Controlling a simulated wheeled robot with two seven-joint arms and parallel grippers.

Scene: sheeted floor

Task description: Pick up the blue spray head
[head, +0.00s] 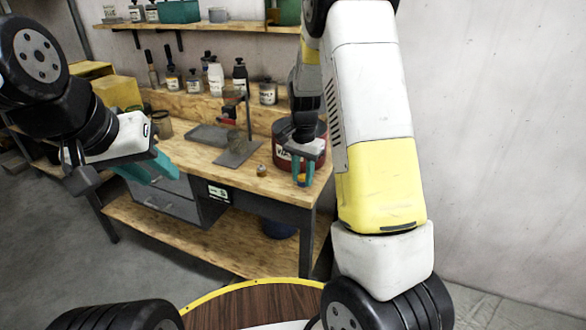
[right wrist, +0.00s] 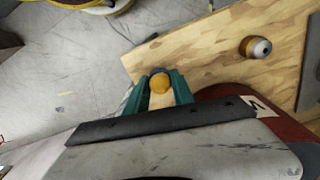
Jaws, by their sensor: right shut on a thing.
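The blue spray head (right wrist: 153,71) shows as a blue edge with a rounded orange-yellow part between the teal fingers in the right wrist view. My right gripper (right wrist: 158,88) is shut on it. In the head view, my right gripper (head: 303,172) points down at the front right corner of the workbench, with a small bit of orange and blue at its fingertips. Whether the piece touches the bench top is hard to tell. My left gripper (head: 152,169) is off to the left in front of the bench, its teal fingers pointing right; their gap is unclear.
The wooden workbench (head: 200,160) has a small orange-and-grey item (head: 261,170) near its front edge, also in the right wrist view (right wrist: 257,47). A dark red drum (head: 283,153) stands right behind my right gripper. A metal stand (head: 238,150) and several bottles are further back.

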